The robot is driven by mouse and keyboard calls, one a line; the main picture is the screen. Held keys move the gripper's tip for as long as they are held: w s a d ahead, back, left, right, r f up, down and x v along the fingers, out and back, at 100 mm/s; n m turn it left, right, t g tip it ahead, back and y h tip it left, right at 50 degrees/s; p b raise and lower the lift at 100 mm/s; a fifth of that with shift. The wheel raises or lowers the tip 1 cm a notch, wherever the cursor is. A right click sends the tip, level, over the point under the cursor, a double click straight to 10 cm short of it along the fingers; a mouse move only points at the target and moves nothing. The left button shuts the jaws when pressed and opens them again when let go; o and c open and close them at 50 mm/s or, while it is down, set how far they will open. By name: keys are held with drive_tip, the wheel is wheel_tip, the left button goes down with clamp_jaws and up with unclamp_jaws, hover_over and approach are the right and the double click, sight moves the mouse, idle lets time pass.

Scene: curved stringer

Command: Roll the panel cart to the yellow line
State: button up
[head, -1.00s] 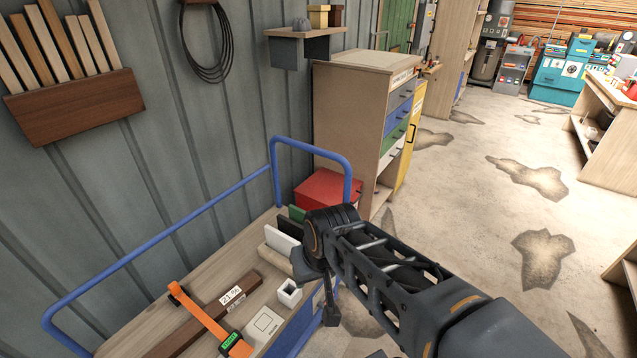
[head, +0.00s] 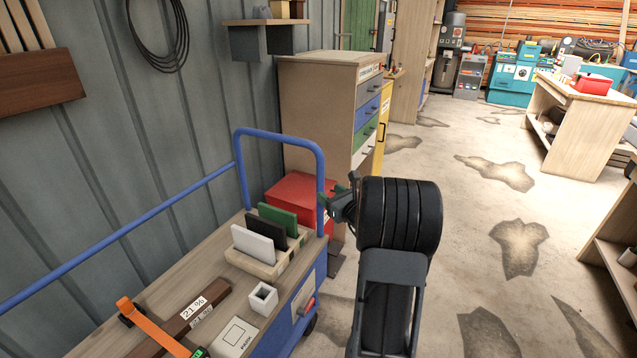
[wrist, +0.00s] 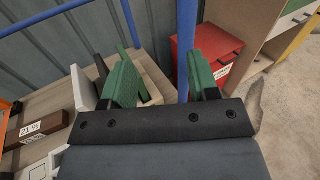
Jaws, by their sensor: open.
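The panel cart (head: 160,275) has a wooden deck, a blue side and a blue tube rail, and stands along the grey wall. Its blue upright handle (head: 321,180) rises at the deck's far end. My gripper (head: 332,198) is at the handle's right post in the head view. In the wrist view the open green fingers (wrist: 164,75) are on either side of the blue post (wrist: 186,45), which stands closer to the right finger. I cannot tell whether a finger touches it. No yellow line is visible on the floor.
On the deck are a rack of white, black and green panels (head: 268,235), a white square cup (head: 262,298), a brown bar and an orange clamp (head: 150,325). A red box (head: 300,198) and a drawer cabinet (head: 320,110) stand beyond the handle. Stained concrete floor lies open at right.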

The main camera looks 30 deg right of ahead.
sight(318, 175)
drive_tip(key=w+d, duration=0.1)
drive_tip(key=w, duration=0.3)
drive_tip(key=w+d+m+h, duration=0.1)
drive_tip(key=w, duration=0.4)
drive_tip(key=w+d+f+m, duration=0.1)
drive_tip(key=w+d, duration=0.1)
drive_tip(key=w, duration=0.2)
drive_tip(key=shift+w+h, duration=0.15)
drive_tip(key=shift+h, duration=0.25)
clamp_jaws()
